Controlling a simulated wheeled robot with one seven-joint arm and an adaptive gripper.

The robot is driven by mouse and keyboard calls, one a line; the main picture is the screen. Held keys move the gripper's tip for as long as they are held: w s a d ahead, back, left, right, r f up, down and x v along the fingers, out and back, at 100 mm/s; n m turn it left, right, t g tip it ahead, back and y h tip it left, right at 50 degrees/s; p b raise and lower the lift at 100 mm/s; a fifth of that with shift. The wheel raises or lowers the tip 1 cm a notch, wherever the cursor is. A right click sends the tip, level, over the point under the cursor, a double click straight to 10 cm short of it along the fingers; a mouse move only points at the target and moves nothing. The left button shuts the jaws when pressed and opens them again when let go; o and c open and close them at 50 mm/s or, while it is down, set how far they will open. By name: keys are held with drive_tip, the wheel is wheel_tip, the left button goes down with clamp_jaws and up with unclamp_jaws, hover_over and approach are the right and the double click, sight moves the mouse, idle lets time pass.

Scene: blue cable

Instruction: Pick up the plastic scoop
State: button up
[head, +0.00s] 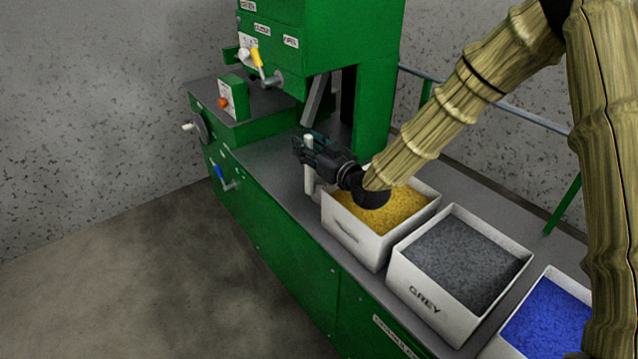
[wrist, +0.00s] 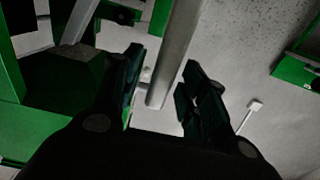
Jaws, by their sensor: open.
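A pale upright rod (head: 309,166) stands on the green machine's bench, left of the yellow-filled bin. It may be the plastic scoop or its handle; I cannot tell, and no scoop bowl is clearly visible. My gripper (head: 304,150) is open at the rod, its dark fingers level with the rod's upper part. In the wrist view the grey-white rod (wrist: 174,58) runs between the two open fingers of my gripper (wrist: 163,66), with gaps visible beside it. The fingers are not closed on it.
White bins hold yellow (head: 390,213), grey (head: 464,262) and blue (head: 550,320) granules along the bench, right of the rod. The tall green machine housing (head: 335,40) rises behind my gripper. A small control box (head: 233,97) sits at the left. The floor at lower left is clear.

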drive_tip(key=shift+w+a, duration=0.1)
drive_tip(key=shift+a, duration=0.05)
clamp_jaws()
drive_tip(key=shift+r, duration=0.1)
